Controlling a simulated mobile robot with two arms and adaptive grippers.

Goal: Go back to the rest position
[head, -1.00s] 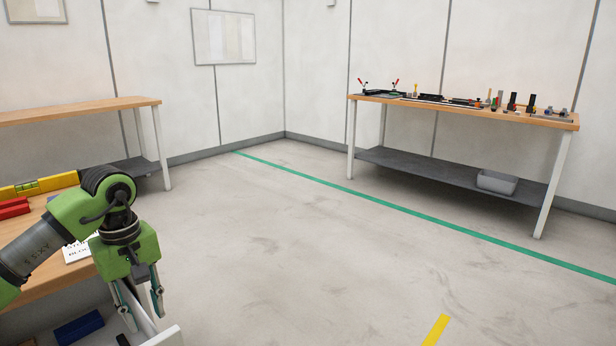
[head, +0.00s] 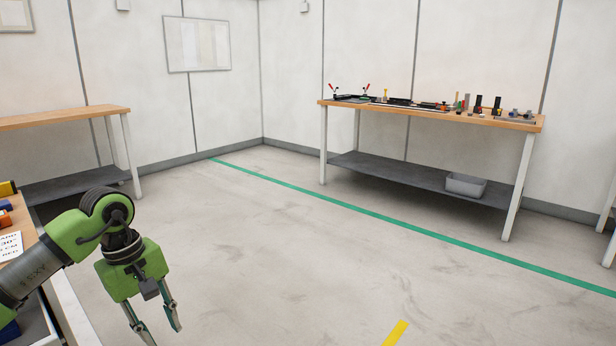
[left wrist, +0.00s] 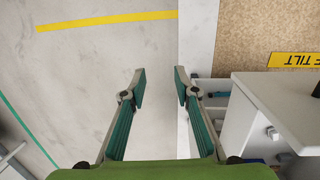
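My left gripper (head: 156,318) is in the lower left of the head view, pointing down beside the workbench at the left edge. Its two fingers are apart with nothing between them. The left wrist view also shows the fingers (left wrist: 160,88) spread and empty, over the floor close to the bench's pale edge. My right gripper is in neither view.
The near workbench (head: 35,258) holds a printed card (head: 10,248). An open white drawer unit (left wrist: 285,110) lies close right of the fingers in the wrist view. A tool-covered table (head: 430,112) stands at the back right, a bench (head: 70,115) at the back left. The floor between is clear.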

